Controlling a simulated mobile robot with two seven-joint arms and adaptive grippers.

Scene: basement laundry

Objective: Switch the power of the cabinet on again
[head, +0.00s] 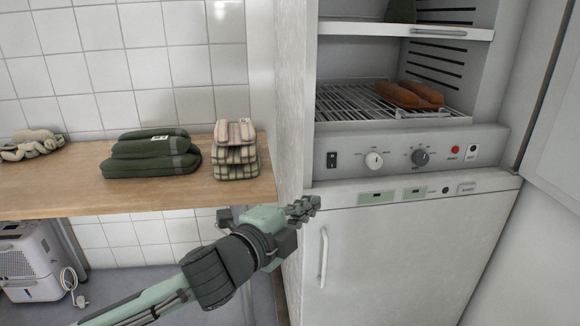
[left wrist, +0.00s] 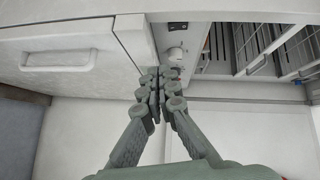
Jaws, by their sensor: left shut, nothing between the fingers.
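The white cabinet (head: 405,240) stands at the right with its upper compartment open. Its control panel (head: 400,145) carries a black rocker switch (head: 332,160) at the left end, a white dial (head: 374,160), a black-centred dial (head: 420,157) and a red button or lamp (head: 455,150). Which way the rocker is set is too small to tell. My left gripper (head: 306,207) is shut and empty, below and left of the switch, apart from it. In the left wrist view its fingers (left wrist: 163,85) are together, with the white dial (left wrist: 177,52) beyond them. My right gripper is not in view.
A wooden shelf (head: 60,195) at the left holds folded green cloths (head: 150,155) and checked cloths (head: 235,150). A wire rack (head: 350,103) with brown cloths (head: 412,95) is above the panel. A lower door handle (head: 324,258) sticks out. An open door (head: 560,150) stands at the right.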

